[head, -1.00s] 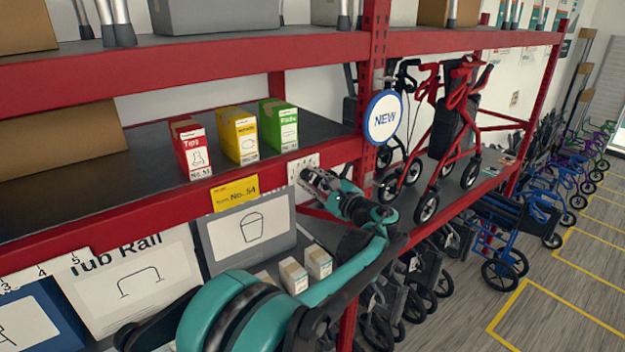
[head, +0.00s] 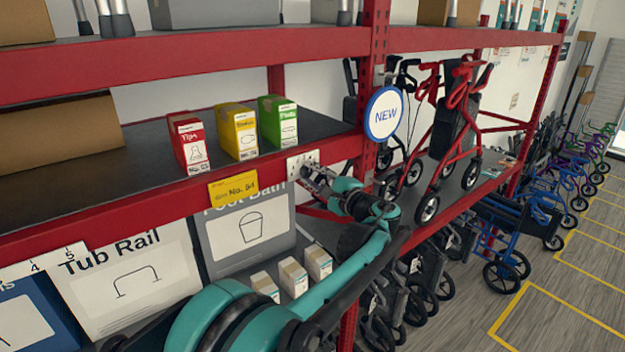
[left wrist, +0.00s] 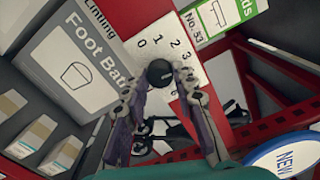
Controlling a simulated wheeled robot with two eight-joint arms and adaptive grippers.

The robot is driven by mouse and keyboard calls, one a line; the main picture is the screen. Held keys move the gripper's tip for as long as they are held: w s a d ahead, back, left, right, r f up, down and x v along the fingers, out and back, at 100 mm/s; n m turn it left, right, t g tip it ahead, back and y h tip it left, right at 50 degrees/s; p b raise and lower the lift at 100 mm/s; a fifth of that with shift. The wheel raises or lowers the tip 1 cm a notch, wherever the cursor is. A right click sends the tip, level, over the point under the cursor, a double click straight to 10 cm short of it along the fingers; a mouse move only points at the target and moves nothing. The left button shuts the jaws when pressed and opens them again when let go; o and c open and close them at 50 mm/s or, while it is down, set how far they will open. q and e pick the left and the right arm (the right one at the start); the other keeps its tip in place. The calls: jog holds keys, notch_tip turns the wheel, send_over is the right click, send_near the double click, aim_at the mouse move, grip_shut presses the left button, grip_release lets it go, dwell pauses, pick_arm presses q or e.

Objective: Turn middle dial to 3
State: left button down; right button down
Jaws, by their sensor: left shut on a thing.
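A white panel (left wrist: 170,48) with the printed numbers 0, 1, 2 and 3 is on the red shelf beam. It also shows in the head view (head: 303,159), partly behind my gripper. A round black dial (left wrist: 158,72) stands out from it below the numbers. My left gripper (left wrist: 158,80) has one finger on each side of the dial and is shut on it. In the head view, my left gripper (head: 312,178) reaches the beam from below right. No pointer on the dial can be made out. My right gripper is not in view.
Red, yellow and green boxes (head: 237,131) stand on the shelf above the beam. A round NEW sign (head: 383,113) hangs on the red post close to the gripper. Foot Bath (head: 250,230) and Tub Rail (head: 125,280) boxes stand below. Red walkers are right of the post.

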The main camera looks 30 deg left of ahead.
pick_arm(q)
jog(key=shift+n, duration=0.6)
jog(key=c, duration=1.2)
grip_release()
jog(key=shift+s+d, duration=0.1)
jog(key=v, duration=1.1)
jog(key=shift+s+d, duration=0.15)
jog(key=shift+d, duration=0.2)
jog(key=shift+f, duration=0.15)
